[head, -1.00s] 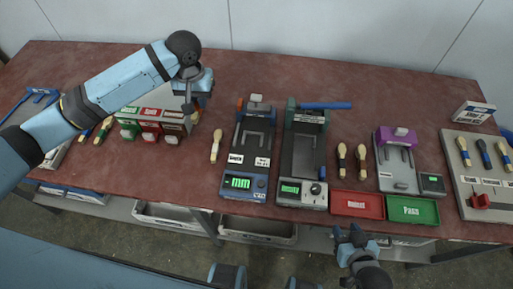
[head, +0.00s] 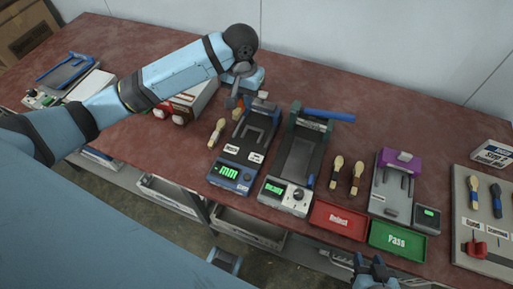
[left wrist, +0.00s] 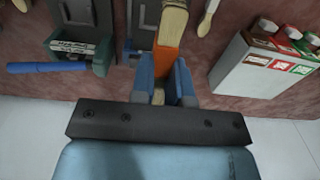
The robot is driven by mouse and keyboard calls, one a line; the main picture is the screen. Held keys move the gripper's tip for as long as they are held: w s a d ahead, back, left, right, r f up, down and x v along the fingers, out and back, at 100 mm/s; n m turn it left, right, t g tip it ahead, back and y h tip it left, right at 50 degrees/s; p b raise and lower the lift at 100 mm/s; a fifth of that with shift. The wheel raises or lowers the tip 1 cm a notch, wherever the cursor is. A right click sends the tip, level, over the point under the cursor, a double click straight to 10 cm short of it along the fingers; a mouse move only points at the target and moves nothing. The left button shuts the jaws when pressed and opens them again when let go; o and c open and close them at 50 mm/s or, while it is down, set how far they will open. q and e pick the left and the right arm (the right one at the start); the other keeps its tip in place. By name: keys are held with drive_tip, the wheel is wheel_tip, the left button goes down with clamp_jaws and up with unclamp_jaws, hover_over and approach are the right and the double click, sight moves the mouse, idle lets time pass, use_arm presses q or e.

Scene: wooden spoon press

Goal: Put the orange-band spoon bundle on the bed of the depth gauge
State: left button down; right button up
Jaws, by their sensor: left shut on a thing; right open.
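My left gripper (head: 238,90) is shut on the orange-band spoon bundle (left wrist: 168,60), seen in the left wrist view. Its pale spoon heads point away from the gripper. In the head view the bundle is mostly hidden by the gripper, which is near the far end of a blue gauge (head: 232,172) with a green "mm" display. A second gauge with a green frame (head: 297,155) and a blue handle stands to its right. A purple-topped gauge (head: 399,160) stands further right. I cannot read which is the depth gauge. My right gripper (head: 371,268) is open and empty at the front edge.
A loose spoon bundle (head: 217,133) lies left of the blue gauge. Red Reject (head: 338,221) and green Pass (head: 397,241) trays are at the front. A white box with coloured labels (left wrist: 262,65) stands nearby.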

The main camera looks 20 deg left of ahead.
sight(247, 146)
use_arm(q)
drive_tip(key=shift+d+f, duration=0.1)
drive_tip(key=shift+d, duration=0.05)
wheel_tip(247, 146, down, 20)
drive_tip(key=shift+r, duration=0.1)
idle(0.3)
drive_tip(key=c, duration=1.1)
unclamp_jaws()
wheel_tip(247, 146, up, 12)
